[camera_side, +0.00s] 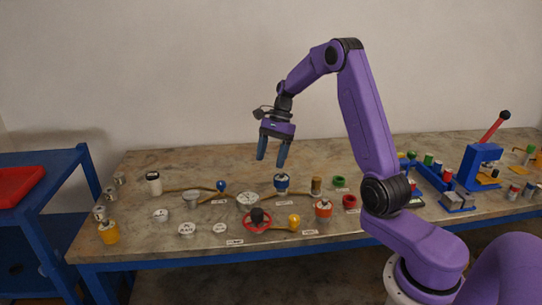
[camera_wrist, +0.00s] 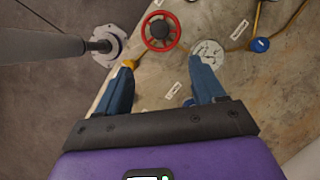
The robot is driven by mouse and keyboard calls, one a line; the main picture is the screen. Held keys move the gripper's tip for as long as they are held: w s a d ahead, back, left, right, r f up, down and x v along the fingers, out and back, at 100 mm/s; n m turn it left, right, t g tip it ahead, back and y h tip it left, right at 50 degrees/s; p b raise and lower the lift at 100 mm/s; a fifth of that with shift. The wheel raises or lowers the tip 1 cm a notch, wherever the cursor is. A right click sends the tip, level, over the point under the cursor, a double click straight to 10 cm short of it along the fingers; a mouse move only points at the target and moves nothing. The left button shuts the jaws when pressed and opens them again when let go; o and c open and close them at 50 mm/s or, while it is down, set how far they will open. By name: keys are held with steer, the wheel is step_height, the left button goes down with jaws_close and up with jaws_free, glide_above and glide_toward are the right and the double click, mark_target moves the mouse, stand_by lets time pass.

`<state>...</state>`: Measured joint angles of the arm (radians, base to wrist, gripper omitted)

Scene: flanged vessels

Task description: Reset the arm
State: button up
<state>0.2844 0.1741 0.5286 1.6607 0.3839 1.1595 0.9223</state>
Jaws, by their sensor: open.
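My gripper (camera_side: 271,160) hangs from my purple arm above the back middle of the workbench (camera_side: 330,155), fingers pointing down. In the side view its two blue fingers are apart with nothing between them. In the wrist view my gripper (camera_wrist: 161,66) is also open and empty, with the benchtop (camera_wrist: 155,85) well below the fingertips. A red handwheel (camera_side: 257,220) with a dark hub lies on the bench; it also shows in the wrist view (camera_wrist: 173,42) beyond the fingers. My gripper touches nothing.
A white jar (camera_side: 153,183) and yellow container (camera_side: 108,233) are at left. A blue press with a red lever (camera_side: 493,130) stands right. The bench's back strip is mostly clear.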

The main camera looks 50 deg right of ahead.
steer(key=s+a+r+n+g+h, duration=0.1)
steer(key=s+a+r+n, duration=0.1)
steer(key=s+a+n, duration=0.6)
steer(key=s+a+r+n+g+h, duration=0.15)
steer(key=s+a+n, duration=0.25)
steer(key=a+n, duration=0.45)
steer(key=s+a+n+t+h, duration=0.1)
steer(key=s+a+n+t, duration=0.1)
steer(key=s+n, duration=1.2)
steer(key=shift+s+a+f+t, duration=0.25)
steer(key=shift+s+a+t, duration=0.15)
steer(key=shift+s, duration=3)
steer(key=shift+h, duration=0.25)
